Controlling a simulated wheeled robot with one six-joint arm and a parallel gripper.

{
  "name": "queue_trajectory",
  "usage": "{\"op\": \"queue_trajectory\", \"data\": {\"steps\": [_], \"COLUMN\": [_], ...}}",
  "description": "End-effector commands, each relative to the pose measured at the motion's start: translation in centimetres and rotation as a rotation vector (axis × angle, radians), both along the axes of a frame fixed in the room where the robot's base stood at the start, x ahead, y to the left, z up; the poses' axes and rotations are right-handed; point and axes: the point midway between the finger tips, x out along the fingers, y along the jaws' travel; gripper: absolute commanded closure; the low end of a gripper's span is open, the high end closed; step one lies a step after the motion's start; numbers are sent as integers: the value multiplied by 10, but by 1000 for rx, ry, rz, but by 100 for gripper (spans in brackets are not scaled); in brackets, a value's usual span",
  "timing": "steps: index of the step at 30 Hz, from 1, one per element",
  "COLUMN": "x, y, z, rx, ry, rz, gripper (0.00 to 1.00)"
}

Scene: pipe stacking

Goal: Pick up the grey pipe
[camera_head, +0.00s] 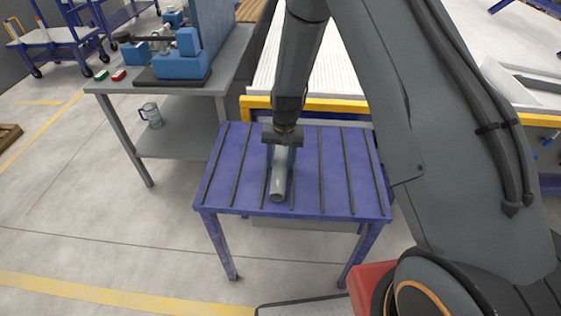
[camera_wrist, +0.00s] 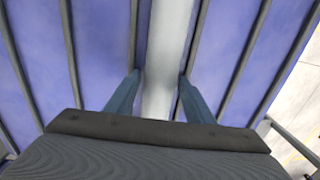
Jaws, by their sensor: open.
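The grey pipe (camera_head: 278,182) lies lengthwise on the blue table (camera_head: 230,190), between the table's dark strips, with its open round end towards the camera. My gripper (camera_head: 281,165) points down over the pipe. In the wrist view, the pipe (camera_wrist: 166,60) runs between the two blue fingers of my gripper (camera_wrist: 160,85). The fingers stand apart, one on each side of the pipe, and a small gap shows on both sides. The far part of the pipe is hidden by my gripper in the head view.
A yellow-edged frame (camera_head: 340,105) with a white ribbed surface is behind the blue table. The floor at front left is clear.

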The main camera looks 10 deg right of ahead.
Motion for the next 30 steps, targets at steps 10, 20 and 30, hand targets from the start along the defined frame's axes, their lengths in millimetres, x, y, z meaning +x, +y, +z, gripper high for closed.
{"op": "queue_trajectory", "data": {"steps": [10, 20, 30], "x": [0, 1, 2], "y": [0, 0, 0], "z": [0, 2, 31], "rx": [0, 0, 1], "ry": [0, -1, -5], "rz": [0, 0, 1], "gripper": [79, 88, 88]}}
